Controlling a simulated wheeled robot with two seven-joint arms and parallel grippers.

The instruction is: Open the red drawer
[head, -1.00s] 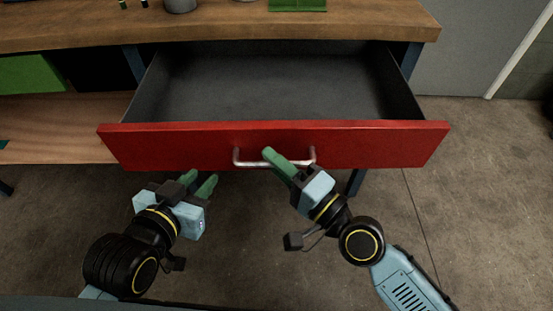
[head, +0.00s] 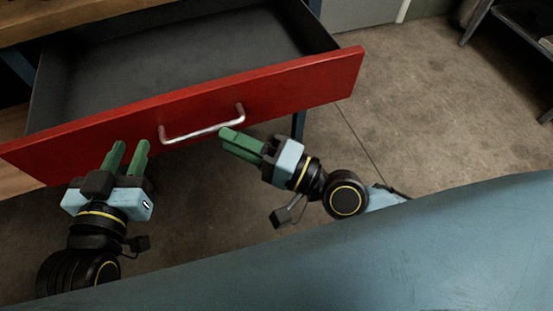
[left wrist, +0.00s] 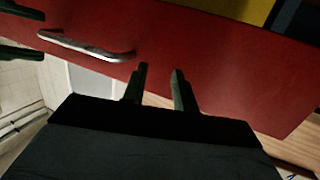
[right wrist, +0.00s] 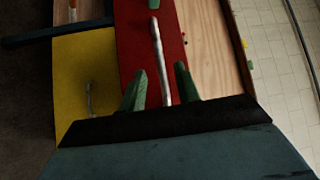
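The red drawer (head: 290,85) is pulled well out from under the wooden worktop, and its dark inside looks empty. Its silver bar handle (head: 205,130) is on the red front and also shows in the left wrist view (left wrist: 85,48) and the right wrist view (right wrist: 161,60). My left gripper (head: 129,146) is open and empty, in front of the drawer's left part, apart from the handle.
A wooden worktop (head: 45,18) lies above the drawer. A yellow drawer front (right wrist: 85,85) with a handle is beside the red one in the right wrist view. A dark metal shelf (head: 515,28) stands far right. The concrete floor between is clear.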

